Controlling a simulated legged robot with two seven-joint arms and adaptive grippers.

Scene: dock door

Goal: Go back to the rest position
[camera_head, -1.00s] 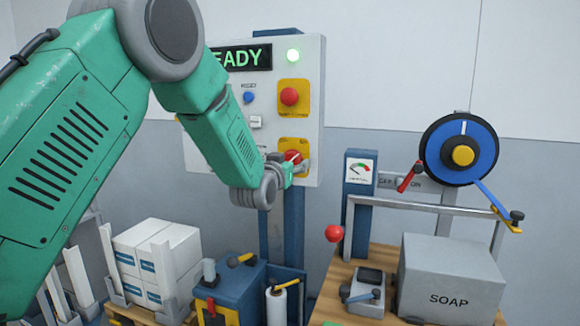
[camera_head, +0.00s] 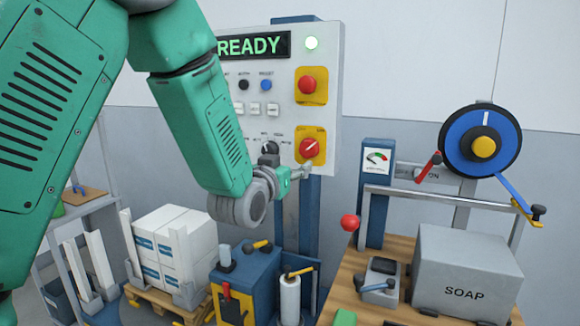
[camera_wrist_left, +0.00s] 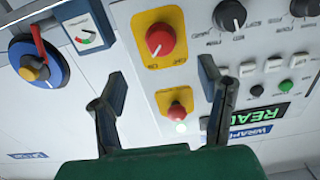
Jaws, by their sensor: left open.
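My left gripper (camera_head: 303,175) is in front of the lower right of the white control panel (camera_head: 320,60), just below the red rotary switch (camera_head: 309,148) on its yellow plate. In the left wrist view my left gripper (camera_wrist_left: 163,88) is open with nothing between its two dark fingers. There the red switch (camera_wrist_left: 160,39) lies ahead, with a white mark on its knob. A red push button (camera_wrist_left: 178,111) on a second yellow plate shows between the fingers. My right gripper is not in view.
A black selector knob (camera_head: 269,147) is close to my left gripper. Below are a blue machine (camera_head: 243,272), stacked white boxes (camera_head: 170,240), and a wooden bench with a grey SOAP box (camera_head: 465,270). A metal rail and blue tape reel (camera_head: 456,145) stand at right.

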